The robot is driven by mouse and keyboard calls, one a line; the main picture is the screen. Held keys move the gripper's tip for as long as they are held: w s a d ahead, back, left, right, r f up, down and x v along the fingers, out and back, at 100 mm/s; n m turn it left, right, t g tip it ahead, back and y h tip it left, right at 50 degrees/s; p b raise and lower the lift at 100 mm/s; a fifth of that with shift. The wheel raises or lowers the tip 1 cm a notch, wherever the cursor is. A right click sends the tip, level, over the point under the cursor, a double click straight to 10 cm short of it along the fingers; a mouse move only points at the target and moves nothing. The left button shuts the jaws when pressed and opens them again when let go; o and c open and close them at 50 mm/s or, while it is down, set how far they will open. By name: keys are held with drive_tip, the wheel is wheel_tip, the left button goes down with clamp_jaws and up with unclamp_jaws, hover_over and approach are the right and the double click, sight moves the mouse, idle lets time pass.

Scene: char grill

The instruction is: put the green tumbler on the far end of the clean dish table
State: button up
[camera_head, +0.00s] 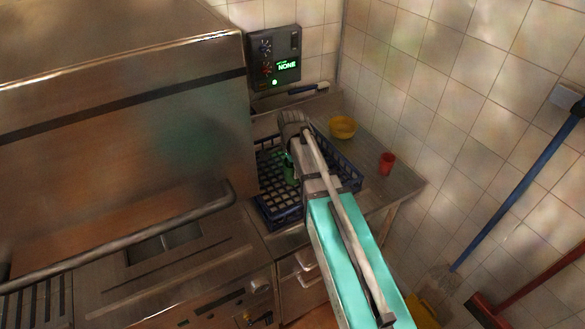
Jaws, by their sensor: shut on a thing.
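The green tumbler (288,170) shows only in part, at the left side of my arm's end and over the blue dish rack. My gripper (289,158) is shut on it, though the arm hides the fingers and most of the tumbler. I cannot tell whether the tumbler touches the rack. The clean dish table (402,183) is a metal surface in the corner by the tiled walls. Its bare part runs to the right of the rack.
The blue rack (274,208) stands on the table under my gripper. A yellow bowl (342,127) and a red cup (387,163) stand on the table. A big steel dishwasher hood (120,110) is close on the left. Brooms (520,190) lean at the right wall.

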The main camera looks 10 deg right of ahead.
drive_tip(key=shift+f+b, duration=1.2)
drive_tip(key=shift+f, duration=0.05)
drive_tip(key=shift+s, duration=0.1)
